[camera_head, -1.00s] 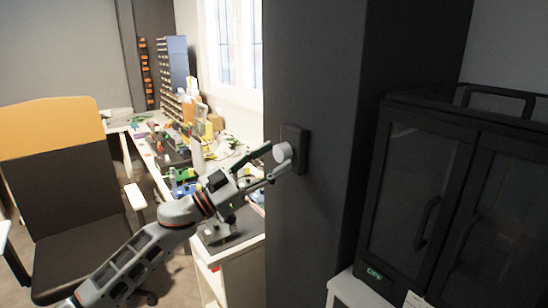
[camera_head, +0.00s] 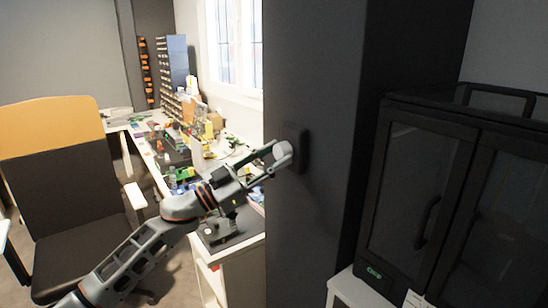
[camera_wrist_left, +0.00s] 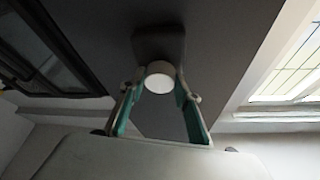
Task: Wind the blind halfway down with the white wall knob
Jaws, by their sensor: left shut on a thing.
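The white round knob (camera_head: 282,151) sits on a dark plate (camera_head: 300,141) on the side of the dark grey pillar. My left gripper (camera_head: 277,161) reaches it from the lower left and is shut on the knob. In the left wrist view the knob (camera_wrist_left: 159,83) lies between the two teal-lined fingers, one on each side. The window (camera_head: 233,45) behind the pillar is partly visible, and its upper part is cut off. I cannot make out the blind. My right gripper is not in view.
A dark glass-doored cabinet (camera_head: 455,190) stands close on the right. A cluttered workbench (camera_head: 240,252) runs behind my left arm. An orange and black chair (camera_head: 72,190) is at the left. The pillar face (camera_head: 312,235) below the knob is bare.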

